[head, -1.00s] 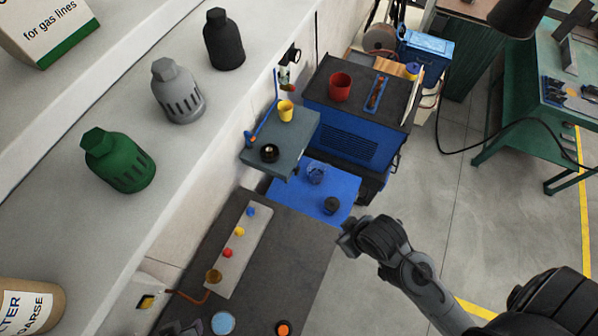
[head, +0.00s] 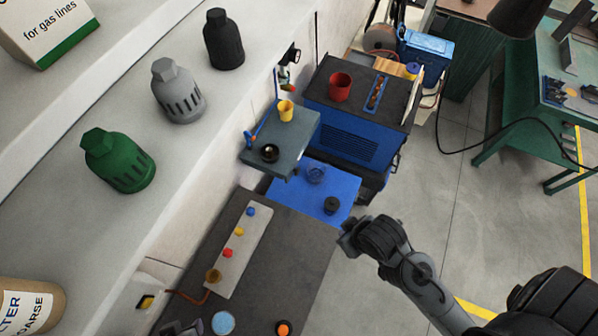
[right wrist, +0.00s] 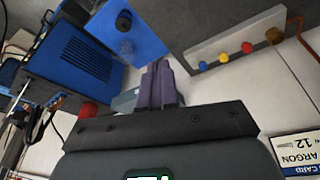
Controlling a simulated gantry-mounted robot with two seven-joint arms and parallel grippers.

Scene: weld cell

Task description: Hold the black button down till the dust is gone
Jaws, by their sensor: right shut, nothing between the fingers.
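A black round knob-like button (head: 332,205) stands on a blue panel (head: 290,190) in the middle of the head view. A dark blue round piece (head: 315,174) sits farther back on the same panel. The panel also shows in the right wrist view (right wrist: 150,42), with dark round shapes on it. My right gripper (head: 346,238) is shut and empty, just in front of the panel's near right corner and apart from the button. Its closed fingers show in the right wrist view (right wrist: 157,78). I cannot make out any dust. My left gripper is not clearly seen.
A pale strip (head: 240,250) with blue, yellow, red and amber knobs lies on the dark bench. A grey shelf (head: 300,140) carries a yellow cup and a black ring. A blue machine (head: 345,135) stands behind, with a red cup (head: 340,86).

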